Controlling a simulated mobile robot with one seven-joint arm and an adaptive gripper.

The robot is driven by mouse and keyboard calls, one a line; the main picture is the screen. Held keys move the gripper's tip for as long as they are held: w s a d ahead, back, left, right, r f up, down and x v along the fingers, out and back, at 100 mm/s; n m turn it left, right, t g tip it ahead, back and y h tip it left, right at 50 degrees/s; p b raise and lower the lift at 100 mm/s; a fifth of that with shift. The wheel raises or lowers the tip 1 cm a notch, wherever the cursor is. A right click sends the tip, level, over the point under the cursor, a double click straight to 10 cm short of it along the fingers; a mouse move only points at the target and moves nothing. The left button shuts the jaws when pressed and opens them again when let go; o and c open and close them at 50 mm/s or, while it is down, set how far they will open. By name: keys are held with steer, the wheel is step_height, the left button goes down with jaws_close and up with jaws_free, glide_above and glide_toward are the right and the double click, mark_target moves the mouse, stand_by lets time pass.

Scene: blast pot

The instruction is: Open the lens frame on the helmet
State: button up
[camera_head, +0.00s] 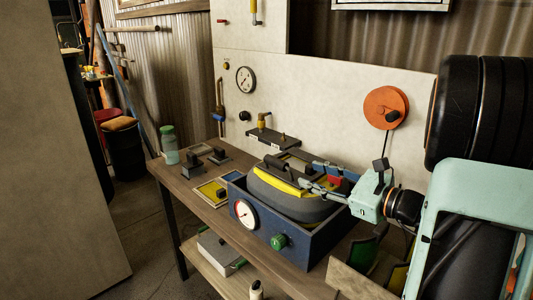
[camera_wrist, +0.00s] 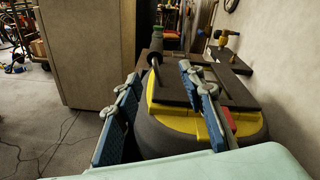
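The helmet (camera_head: 290,206) is a grey rounded body sitting in a dark blue box (camera_head: 296,252) on the workbench. It also shows in the wrist view (camera_wrist: 165,137). A yellow band (camera_head: 272,180) runs round its face. A dark lens frame (camera_wrist: 173,88) lies over the yellow part and looks closed. A small red piece (camera_wrist: 230,119) sits at the frame's edge near my right-hand finger. Contact cannot be told.
The box has a white gauge (camera_head: 244,213) and a green knob (camera_head: 278,241). An orange disc (camera_head: 386,107) is on the wall behind. Floor at left is free.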

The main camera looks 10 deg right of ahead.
mark_target(277, 163)
steer(key=shift+w+a+f+m+t, duration=0.2)
steer(key=shift+a+m+t, duration=0.1)
steer(key=shift+a+m, duration=0.2)
steer(key=shift+w+a+f+m+t, duration=0.1)
steer(key=shift+w+a+m+t, duration=0.05)
steer(key=shift+a+m+t, duration=0.3)
steer(key=shift+w+a, duration=0.1)
steer(key=shift+w, duration=0.1)
steer(key=p+x, duration=0.1)
steer(key=x, duration=0.9)
steer(key=shift+a, duration=0.2)
steer(key=shift+s, duration=0.1)
jaws_close()
